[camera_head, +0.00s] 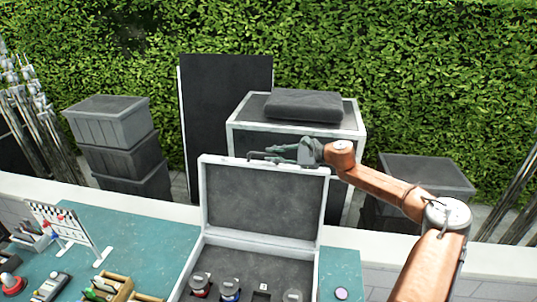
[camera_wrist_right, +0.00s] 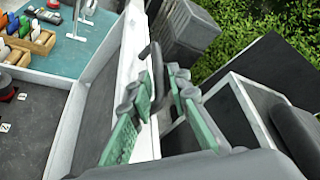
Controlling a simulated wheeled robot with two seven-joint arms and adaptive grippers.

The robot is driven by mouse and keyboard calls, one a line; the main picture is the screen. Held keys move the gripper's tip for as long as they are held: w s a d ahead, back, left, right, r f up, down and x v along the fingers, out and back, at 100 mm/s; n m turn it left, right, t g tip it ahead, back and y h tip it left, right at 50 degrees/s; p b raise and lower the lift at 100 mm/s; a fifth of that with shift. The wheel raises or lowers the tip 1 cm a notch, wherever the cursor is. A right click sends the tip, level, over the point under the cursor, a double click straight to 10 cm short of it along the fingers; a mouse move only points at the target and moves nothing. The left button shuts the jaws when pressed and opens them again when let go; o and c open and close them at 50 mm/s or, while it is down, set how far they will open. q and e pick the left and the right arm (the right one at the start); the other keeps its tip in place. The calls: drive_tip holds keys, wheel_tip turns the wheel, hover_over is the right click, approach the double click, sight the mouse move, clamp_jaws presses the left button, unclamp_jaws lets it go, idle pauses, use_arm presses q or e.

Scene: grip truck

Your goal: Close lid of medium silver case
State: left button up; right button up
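The medium silver case (camera_head: 185,272) stands open on the teal table, with several round items in its dark interior. Its lid (camera_head: 262,203) stands upright at the back, dark inside with a pale frame. The lid also shows in the right wrist view (camera_wrist_right: 98,100). My right gripper (camera_head: 262,158) is at the lid's top edge, reaching in from the right. In the right wrist view its green-padded fingers (camera_wrist_right: 160,115) are apart, with the lid's edge and a dark handle (camera_wrist_right: 151,62) showing between them. Contact is unclear. My left gripper is out of view.
A larger silver case (camera_head: 240,140) with a dark cushion on top stands behind the lid. Stacked grey crates (camera_head: 110,122) stand behind left. A small white rack (camera_head: 62,225) and wooden trays (camera_head: 118,285) are on the table's left. A purple disc (camera_head: 341,293) lies right of the case.

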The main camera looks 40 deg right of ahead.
drive_tip(key=shift+p+x, duration=0.45)
drive_tip(key=shift+x, duration=0.6)
drive_tip(key=shift+c, duration=0.6)
clamp_jaws()
